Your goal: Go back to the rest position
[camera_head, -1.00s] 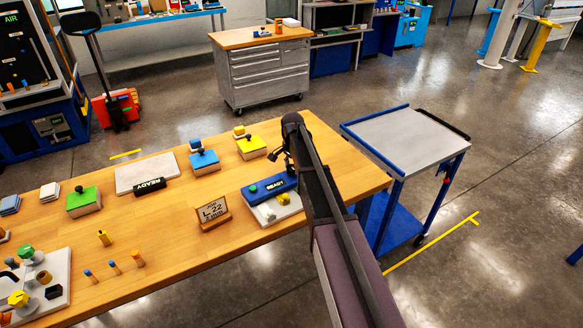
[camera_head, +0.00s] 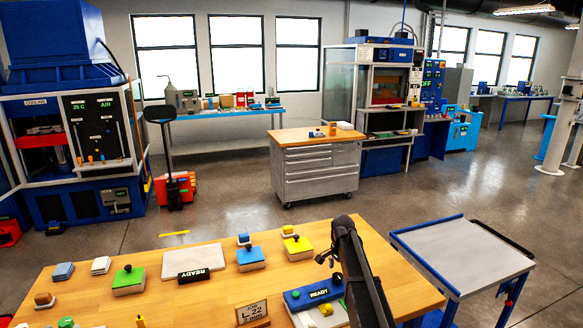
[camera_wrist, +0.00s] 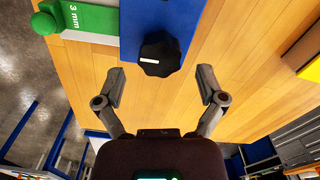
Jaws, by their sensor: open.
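My gripper (camera_head: 328,256) is open and empty above the right part of the wooden workbench (camera_head: 215,251). In the wrist view its two fingers (camera_wrist: 164,84) stand wide apart, with bare wood between and below them. A blue block (camera_wrist: 160,22) with a black knob (camera_wrist: 160,54) shows just beyond the fingertips, apart from them. A green piece marked "3 mm" (camera_wrist: 86,18) lies beside it.
A grey cart (camera_head: 462,252) stands right of the bench. Blue (camera_head: 250,260), yellow (camera_head: 298,249) and green (camera_head: 128,281) knobbed blocks, a white plate (camera_head: 193,259) and a job sign (camera_head: 252,313) are on the bench. A drawer cabinet (camera_head: 316,170) stands behind on open floor.

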